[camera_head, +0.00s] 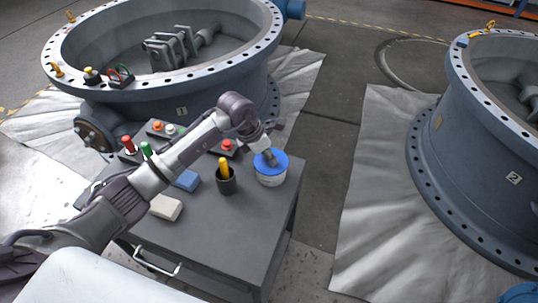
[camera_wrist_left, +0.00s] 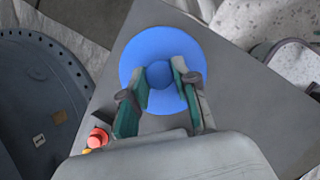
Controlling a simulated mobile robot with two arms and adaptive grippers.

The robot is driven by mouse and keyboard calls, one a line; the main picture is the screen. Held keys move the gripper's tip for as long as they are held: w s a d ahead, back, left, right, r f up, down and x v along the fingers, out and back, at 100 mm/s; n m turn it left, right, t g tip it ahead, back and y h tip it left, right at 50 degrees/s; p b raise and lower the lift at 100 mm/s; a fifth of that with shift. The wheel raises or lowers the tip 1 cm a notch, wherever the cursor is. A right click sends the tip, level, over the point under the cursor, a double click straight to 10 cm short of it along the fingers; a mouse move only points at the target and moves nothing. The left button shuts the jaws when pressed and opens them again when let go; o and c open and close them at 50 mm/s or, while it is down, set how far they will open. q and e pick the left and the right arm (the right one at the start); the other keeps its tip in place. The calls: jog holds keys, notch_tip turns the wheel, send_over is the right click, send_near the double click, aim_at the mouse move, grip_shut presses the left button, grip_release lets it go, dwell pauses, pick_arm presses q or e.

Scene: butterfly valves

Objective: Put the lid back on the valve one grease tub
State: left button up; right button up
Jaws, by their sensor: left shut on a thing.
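The grease tub (camera_head: 270,179) is white and stands near the right edge of the grey cart top. The blue lid (camera_head: 277,162) is at the tub's mouth, slightly tilted in the head view; I cannot tell whether it is fully seated. In the left wrist view the round blue lid (camera_wrist_left: 136,59) fills the middle and hides the tub beneath it. My left gripper (camera_head: 269,158) is over the lid, and in the left wrist view its green-padded fingers (camera_wrist_left: 161,85) are closed on the lid's round knob. My right gripper is not in view.
A dark cup with a yellow-handled tool (camera_head: 226,184) stands left of the tub. A blue block (camera_head: 187,180), a cream block (camera_head: 166,207) and boxes with red buttons (camera_head: 226,147) share the cart top (camera_head: 245,225). Valve one (camera_head: 180,107) stands behind, valve two (camera_head: 470,160) at right.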

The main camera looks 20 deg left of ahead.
pick_arm(q)
jog(key=o, duration=0.9)
jog(key=shift+o, duration=0.5)
jog(key=o, duration=0.4)
jog(key=shift+r, duration=0.1)
jog(key=shift+r+p, duration=2.35)
jog(key=shift+r, duration=1.1)
